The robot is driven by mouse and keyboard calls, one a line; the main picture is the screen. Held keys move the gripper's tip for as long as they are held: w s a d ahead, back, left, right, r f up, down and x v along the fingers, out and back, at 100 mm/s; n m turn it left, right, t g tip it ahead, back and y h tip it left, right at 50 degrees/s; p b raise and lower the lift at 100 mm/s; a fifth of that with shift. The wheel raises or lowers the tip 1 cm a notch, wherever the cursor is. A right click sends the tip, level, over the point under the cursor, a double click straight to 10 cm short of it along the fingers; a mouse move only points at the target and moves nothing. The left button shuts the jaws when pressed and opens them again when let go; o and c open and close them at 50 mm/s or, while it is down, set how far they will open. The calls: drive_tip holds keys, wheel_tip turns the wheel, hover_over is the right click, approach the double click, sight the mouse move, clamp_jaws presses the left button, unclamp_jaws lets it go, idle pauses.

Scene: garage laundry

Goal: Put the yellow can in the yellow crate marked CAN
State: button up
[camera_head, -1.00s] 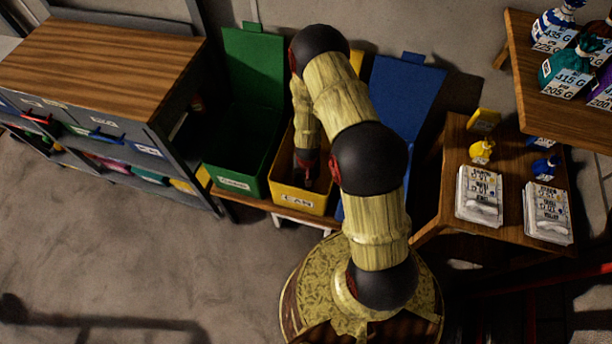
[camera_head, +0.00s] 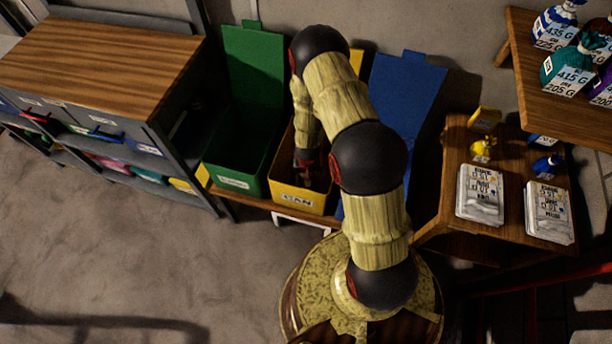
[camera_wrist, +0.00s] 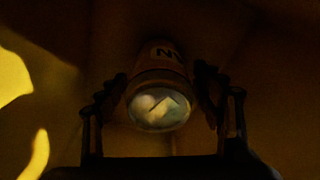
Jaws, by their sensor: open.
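The yellow crate marked CAN (camera_head: 296,200) stands on a low bench, beside the green crate in the head view. My arm reaches down into it, and my gripper is mostly hidden there. In the wrist view my gripper (camera_wrist: 163,85) is open, with one finger on each side of the can (camera_wrist: 160,103). The can shows a shiny round metal end and a pale band with dark letters. The picture is too dark to tell the can's colour, whether a finger touches it, or whether it rests on the crate floor. Dim yellowish walls surround it.
A green crate (camera_head: 232,178) with a raised lid is on the left, and a blue lid (camera_head: 405,95) rises on the right. A wooden-topped shelf unit (camera_head: 100,65) stands at left.

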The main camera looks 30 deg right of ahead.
drive_tip(key=r+p, duration=0.2)
drive_tip(key=r, duration=0.2)
drive_tip(key=s+r+p, duration=0.1)
drive_tip(key=r+p, duration=0.1)
drive_tip(key=r, duration=0.3)
drive_tip(key=r+p, duration=0.2)
drive_tip(key=r, duration=0.2)
drive_tip(key=shift+s+a+r+p, duration=0.15)
drive_tip(key=shift+s+a+p, duration=0.1)
drive_tip(key=shift+a+p, duration=0.15)
drive_tip(key=w+a+r+n+t+y, duration=0.1)
drive_tip(key=a+r, duration=0.2)
drive_tip(key=r, duration=1.3)
drive_tip(key=w+a+r+n+t, duration=0.15)
drive_tip(key=a+r, duration=0.25)
drive_tip(key=r, duration=1.3)
drive_tip(key=s+a+r+n+t, duration=0.1)
drive_tip(key=s+a+r+n, duration=0.1)
drive_tip(key=s+r, duration=1.6)
drive_tip(key=s, duration=0.3)
drive_tip(key=shift+r, duration=0.4)
drive_tip(key=shift+t, duration=0.25)
